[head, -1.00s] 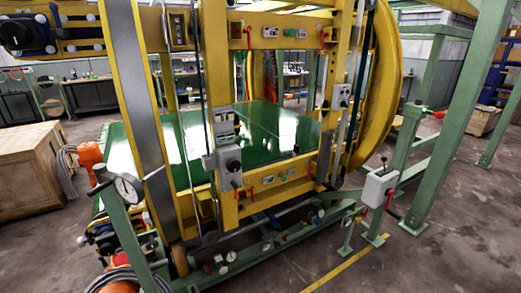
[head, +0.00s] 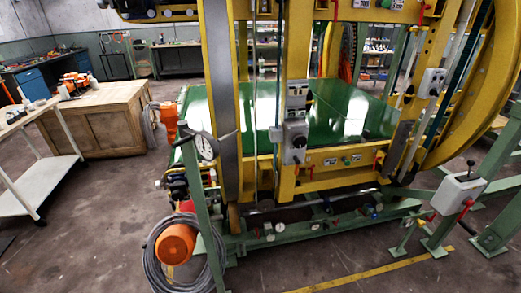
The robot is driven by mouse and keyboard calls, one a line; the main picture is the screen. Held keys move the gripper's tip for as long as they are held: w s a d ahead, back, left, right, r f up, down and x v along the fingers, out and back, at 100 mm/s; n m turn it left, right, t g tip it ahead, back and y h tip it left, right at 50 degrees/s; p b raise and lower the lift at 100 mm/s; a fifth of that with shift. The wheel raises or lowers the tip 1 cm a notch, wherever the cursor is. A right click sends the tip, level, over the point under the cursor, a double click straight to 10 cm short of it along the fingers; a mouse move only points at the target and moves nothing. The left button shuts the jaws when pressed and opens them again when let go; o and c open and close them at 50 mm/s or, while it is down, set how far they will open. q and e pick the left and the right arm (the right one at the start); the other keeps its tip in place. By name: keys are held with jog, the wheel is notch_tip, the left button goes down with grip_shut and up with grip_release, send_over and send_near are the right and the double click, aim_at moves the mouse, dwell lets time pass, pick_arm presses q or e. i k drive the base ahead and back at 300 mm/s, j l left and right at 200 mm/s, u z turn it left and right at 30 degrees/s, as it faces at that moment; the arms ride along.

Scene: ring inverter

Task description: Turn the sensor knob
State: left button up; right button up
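The ring inverter is a large yellow frame (head: 351,182) around a shiny green bed (head: 263,118). A grey control box (head: 294,132) on its front upright carries a round dark knob (head: 299,142). Another small grey box with a dark knob (head: 432,83) is on the right upright. A grey box with a black-topped lever (head: 463,190) stands on a green post at the right. I cannot tell which of these is the sensor knob. Neither of my grippers is in view.
A round gauge (head: 205,147) on a green post and an orange drum with coiled cable (head: 175,244) stand at the machine's left front. A wooden crate (head: 110,122) and a white cart (head: 37,171) are on the left. Open concrete floor (head: 100,225) lies in front.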

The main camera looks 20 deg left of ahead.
aim_at(216, 200)
jog(key=u, duration=0.5)
jog(key=i+l+u, duration=0.15)
jog(key=u, duration=0.25)
jog(key=i+l+u, duration=0.1)
jog(key=l+u, duration=0.15)
jog(key=u, duration=0.2)
jog(key=l+u, duration=0.25)
jog(key=u, duration=0.15)
jog(key=i+l+u, duration=0.1)
jog(key=l+u, duration=0.2)
jog(key=u, duration=0.15)
jog(key=l+u, duration=0.55)
jog(key=u, duration=0.3)
jog(key=k+l, duration=0.15)
jog(key=l, duration=0.3)
jog(key=k+l+u, duration=0.15)
jog(key=l, duration=0.25)
jog(key=k+l, duration=0.2)
jog(key=l, duration=0.2)
jog(key=k+l+u, duration=0.1)
jog(key=l, duration=0.35)
jog(key=k+l+u, duration=0.1)
jog(key=k+l, duration=0.4)
jog(key=l, duration=0.25)
